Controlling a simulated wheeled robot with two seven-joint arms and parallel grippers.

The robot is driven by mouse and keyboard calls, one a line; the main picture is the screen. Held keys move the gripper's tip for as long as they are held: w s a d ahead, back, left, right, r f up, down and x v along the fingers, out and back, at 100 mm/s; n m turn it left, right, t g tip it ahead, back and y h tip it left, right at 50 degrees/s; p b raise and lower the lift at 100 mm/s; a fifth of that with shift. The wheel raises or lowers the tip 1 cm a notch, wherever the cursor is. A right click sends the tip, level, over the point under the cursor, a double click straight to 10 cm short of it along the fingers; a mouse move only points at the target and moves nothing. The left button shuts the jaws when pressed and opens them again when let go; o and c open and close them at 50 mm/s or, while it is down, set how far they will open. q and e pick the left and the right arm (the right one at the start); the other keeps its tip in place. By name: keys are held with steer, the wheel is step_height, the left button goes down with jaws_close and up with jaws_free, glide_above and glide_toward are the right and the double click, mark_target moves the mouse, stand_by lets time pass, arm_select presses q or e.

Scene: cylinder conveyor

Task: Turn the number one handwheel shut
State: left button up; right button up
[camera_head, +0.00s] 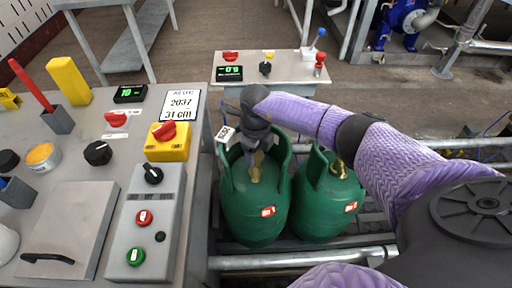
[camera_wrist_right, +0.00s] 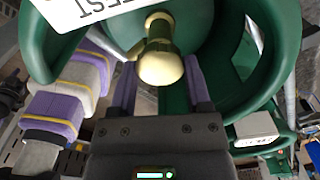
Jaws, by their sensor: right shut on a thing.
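Two green gas cylinders stand side by side, the left cylinder (camera_head: 254,212) and the right cylinder (camera_head: 322,210), each with a collar and a red-and-white label. My right gripper (camera_head: 257,158) reaches down inside the left cylinder's collar, above its brass valve (camera_head: 256,174). In the right wrist view, the purple fingers of my right gripper (camera_wrist_right: 159,88) are shut on a pale brass knob (camera_wrist_right: 161,68), one finger on each side. I cannot read a number on this knob. The right cylinder's brass valve (camera_head: 340,168) is free. My left gripper is not in view.
A white tag (camera_head: 224,133) hangs at the left cylinder's collar. A grey control desk (camera_head: 75,200) with buttons and knobs fills the left. A smaller panel (camera_head: 285,66) stands behind the cylinders. Metal rails (camera_head: 300,260) run in front of them.

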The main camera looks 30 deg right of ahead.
steer(key=m+p, duration=0.1)
steer(key=m, duration=0.2)
steer(key=shift+r+m, duration=0.15)
steer(key=shift+m, duration=0.15)
steer(key=shift+m+p, duration=0.5)
steer(key=shift+m, duration=0.4)
steer(key=shift+m+p, duration=0.35)
steer(key=shift+m, duration=0.55)
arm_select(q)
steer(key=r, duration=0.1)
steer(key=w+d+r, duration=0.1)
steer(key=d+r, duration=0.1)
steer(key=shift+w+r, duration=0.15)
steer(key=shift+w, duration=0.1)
arm_select(e)
steer(key=shift+m, duration=0.5)
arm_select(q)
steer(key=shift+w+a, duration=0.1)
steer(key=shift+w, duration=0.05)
